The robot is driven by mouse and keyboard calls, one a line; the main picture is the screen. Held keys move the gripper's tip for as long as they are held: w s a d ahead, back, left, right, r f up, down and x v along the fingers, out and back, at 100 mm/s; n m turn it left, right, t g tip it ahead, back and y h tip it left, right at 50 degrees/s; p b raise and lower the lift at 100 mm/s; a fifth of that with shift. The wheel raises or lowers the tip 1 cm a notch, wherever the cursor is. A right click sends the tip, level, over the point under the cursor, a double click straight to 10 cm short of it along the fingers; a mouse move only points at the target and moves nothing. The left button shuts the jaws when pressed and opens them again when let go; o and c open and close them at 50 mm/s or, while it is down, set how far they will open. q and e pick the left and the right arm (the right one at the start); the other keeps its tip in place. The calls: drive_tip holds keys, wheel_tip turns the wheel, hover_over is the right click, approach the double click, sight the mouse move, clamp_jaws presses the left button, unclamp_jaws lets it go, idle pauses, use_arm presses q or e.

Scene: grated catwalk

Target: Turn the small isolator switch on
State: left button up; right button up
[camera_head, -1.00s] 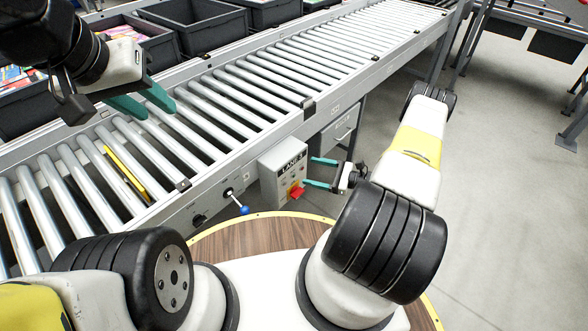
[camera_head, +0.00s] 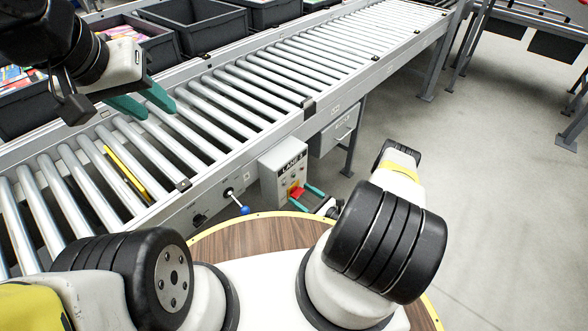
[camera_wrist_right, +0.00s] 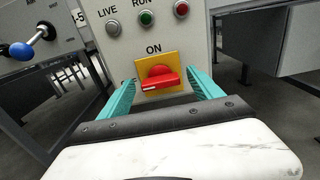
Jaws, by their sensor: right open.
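The isolator switch is a red rotary handle (camera_wrist_right: 160,78) on a yellow plate (camera_wrist_right: 173,62), under the word ON, on a grey control box (camera_head: 283,161) labelled LANE. Its handle lies nearly level, slightly tilted. The red switch (camera_head: 296,191) also shows low on the box in the head view. My right gripper (camera_wrist_right: 163,91) is open, with one teal finger on each side of the handle; I cannot tell whether they touch it. My left gripper (camera_head: 146,104) is open and empty above the conveyor rollers, far from the box.
A blue-knobbed lever (camera_head: 243,209) sticks out left of the box; its blue knob (camera_wrist_right: 22,51) shows at the wrist view's upper left. Three lamps, including a green one (camera_wrist_right: 147,18), sit above the switch. The roller conveyor (camera_head: 240,95) runs behind the box. Open floor (camera_head: 480,200) lies right.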

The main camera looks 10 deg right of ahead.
drive_tip(key=shift+w+a, duration=0.2)
drive_tip(key=shift+w, duration=0.05)
drive_tip(key=c, duration=1.4)
